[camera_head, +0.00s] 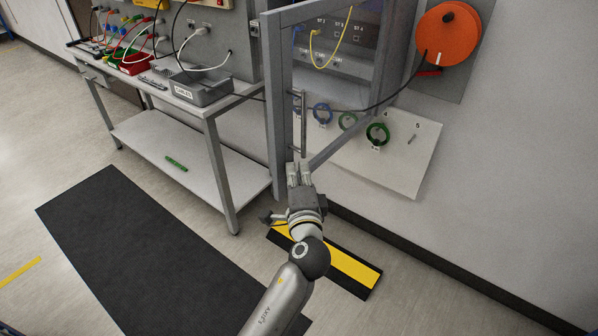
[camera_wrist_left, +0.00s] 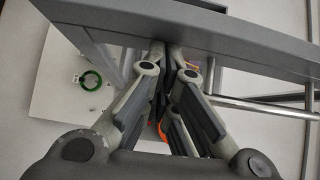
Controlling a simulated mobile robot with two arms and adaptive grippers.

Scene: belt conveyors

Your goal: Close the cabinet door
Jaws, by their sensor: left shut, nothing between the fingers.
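The cabinet door (camera_head: 277,115) is a grey frame with a see-through panel, standing open and swung out from the cabinet (camera_head: 372,55). A vertical metal bar handle (camera_head: 303,125) is on its free side. My left gripper (camera_head: 299,166) is shut and empty at the door's lower free corner, just below the handle. In the left wrist view the fingertips (camera_wrist_left: 168,48) meet the grey door frame (camera_wrist_left: 215,38); I cannot tell if they touch it. The handle (camera_wrist_left: 268,104) runs at the right there. My right gripper is not in view.
A workbench (camera_head: 222,104) with a grey cable box (camera_head: 200,94) stands left of the door. A white board (camera_head: 408,170) with coloured rings and an orange reel (camera_head: 447,33) are on the right wall. A black-yellow strip (camera_head: 345,268) and a dark mat (camera_head: 130,250) lie on the floor.

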